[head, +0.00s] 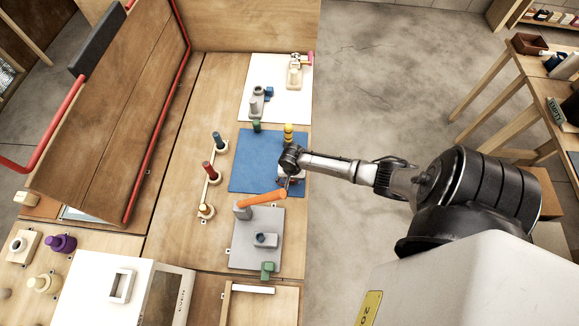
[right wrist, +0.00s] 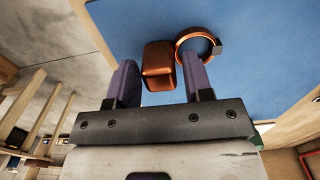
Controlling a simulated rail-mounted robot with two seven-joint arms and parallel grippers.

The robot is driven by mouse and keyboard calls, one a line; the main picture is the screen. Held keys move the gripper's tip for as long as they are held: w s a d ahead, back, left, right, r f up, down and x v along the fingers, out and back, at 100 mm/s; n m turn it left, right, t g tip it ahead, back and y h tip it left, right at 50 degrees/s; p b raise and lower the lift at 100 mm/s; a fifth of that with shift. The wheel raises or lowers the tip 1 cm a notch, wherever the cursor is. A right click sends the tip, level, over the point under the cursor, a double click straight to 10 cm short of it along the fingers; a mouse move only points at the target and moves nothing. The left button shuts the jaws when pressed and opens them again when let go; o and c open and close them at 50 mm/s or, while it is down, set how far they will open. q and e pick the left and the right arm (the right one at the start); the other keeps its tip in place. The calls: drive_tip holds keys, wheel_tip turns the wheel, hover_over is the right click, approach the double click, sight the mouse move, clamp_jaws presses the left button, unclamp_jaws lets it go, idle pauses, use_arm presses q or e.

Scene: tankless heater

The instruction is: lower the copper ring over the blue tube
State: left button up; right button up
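The copper ring (right wrist: 197,48) shows in the right wrist view against the blue mat (right wrist: 250,90), with a small grey tab on its right side. A copper-coloured block (right wrist: 158,65) is beside it; I cannot tell whether they are one piece. My right gripper (right wrist: 160,80) is open, with its two fingers on either side of the block and visible gaps. In the head view my right gripper (head: 288,180) is low over the mat's right edge and largely hides the ring. A blue-topped tube (head: 219,142) stands upright at the far end of a wooden rack, left of the mat. My left gripper is out of view.
An orange-handled piece (head: 262,198) lies over the grey plate (head: 275,220). Yellow (head: 289,133) and green (head: 257,127) pieces stand at the mat's far edge. The mat's left half is clear.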

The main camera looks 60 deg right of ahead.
drive_tip(key=c, duration=0.8)
drive_tip(key=shift+r, duration=0.2)
drive_tip(key=shift+r+p, duration=0.4)
drive_tip(key=shift+p, duration=0.35)
drive_tip(key=shift+r+p, duration=0.45)
drive_tip(key=shift+p, duration=0.15)
drive_tip(key=shift+r, duration=0.1)
drive_tip(key=shift+r+p, duration=1.8)
drive_tip(key=shift+p, duration=0.45)
drive_tip(key=shift+r+p, duration=0.55)
drive_tip(key=shift+p, duration=0.1)
